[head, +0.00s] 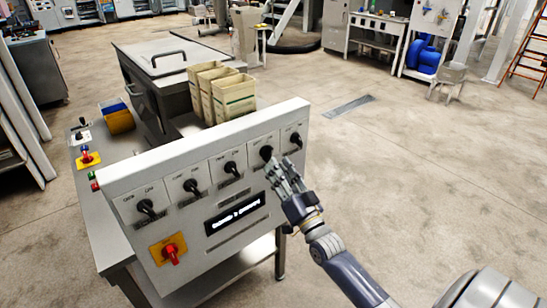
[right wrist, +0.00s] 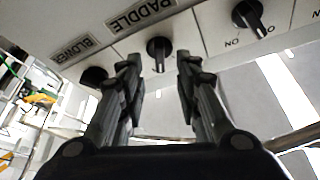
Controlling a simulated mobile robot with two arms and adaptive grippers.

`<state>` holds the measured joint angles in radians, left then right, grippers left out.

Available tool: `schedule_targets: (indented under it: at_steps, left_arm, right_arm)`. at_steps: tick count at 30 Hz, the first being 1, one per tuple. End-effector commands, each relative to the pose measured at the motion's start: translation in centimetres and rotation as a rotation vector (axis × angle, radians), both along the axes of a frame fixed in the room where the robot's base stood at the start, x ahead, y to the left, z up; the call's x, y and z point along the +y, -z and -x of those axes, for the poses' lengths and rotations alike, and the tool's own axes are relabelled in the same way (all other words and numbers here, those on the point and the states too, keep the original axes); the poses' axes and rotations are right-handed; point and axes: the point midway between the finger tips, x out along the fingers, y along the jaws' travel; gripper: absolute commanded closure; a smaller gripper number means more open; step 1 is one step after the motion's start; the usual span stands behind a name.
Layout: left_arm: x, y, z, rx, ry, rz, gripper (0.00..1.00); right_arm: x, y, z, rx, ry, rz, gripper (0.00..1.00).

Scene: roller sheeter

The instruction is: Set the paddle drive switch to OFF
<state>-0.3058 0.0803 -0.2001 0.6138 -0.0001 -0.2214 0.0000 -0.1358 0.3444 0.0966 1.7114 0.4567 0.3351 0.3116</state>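The white control panel (head: 205,170) carries a row of several black rotary switches. The paddle switch (head: 266,153) appears to be the one just beyond the fingertips of my right gripper (head: 284,174). In the right wrist view, a PADDLE label (right wrist: 140,15) sits beside a black knob (right wrist: 158,52), whose handle points down the picture. My right gripper (right wrist: 158,68) is open there, with its two fingers apart on either side of the knob in the picture. I cannot tell whether they touch it. The ON and OFF marks around this knob are not readable. My left gripper is out of view.
Neighbouring switches stand close on both sides (head: 231,168) (head: 296,139). A red knob on a yellow plate (head: 171,250) and a lit display (head: 236,214) sit lower on the panel. Tan bins (head: 232,97) stand behind it.

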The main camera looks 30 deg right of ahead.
Motion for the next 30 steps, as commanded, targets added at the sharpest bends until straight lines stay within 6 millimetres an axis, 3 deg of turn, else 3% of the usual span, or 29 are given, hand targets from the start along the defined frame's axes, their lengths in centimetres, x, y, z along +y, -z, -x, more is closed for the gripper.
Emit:
schedule_targets:
  at_steps: [3,9,19,24,30]
  left_arm:
    - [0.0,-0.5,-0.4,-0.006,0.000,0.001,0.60]
    - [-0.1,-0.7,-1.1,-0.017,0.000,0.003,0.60]
    - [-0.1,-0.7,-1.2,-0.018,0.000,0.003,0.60]
    - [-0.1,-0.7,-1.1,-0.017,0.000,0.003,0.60]
    - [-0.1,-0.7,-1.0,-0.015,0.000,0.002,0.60]
  right_arm:
    - [-0.2,-0.9,-1.8,-0.002,0.001,0.001,0.69]
    - [-0.3,-1.3,-3.4,0.001,0.000,0.001,0.69]
    - [-0.3,-1.3,-3.6,0.001,0.001,0.001,0.69]
    - [-0.3,-1.3,-3.6,0.001,0.000,0.001,1.00]
    - [-0.3,-1.3,-3.6,0.001,0.000,0.002,1.00]
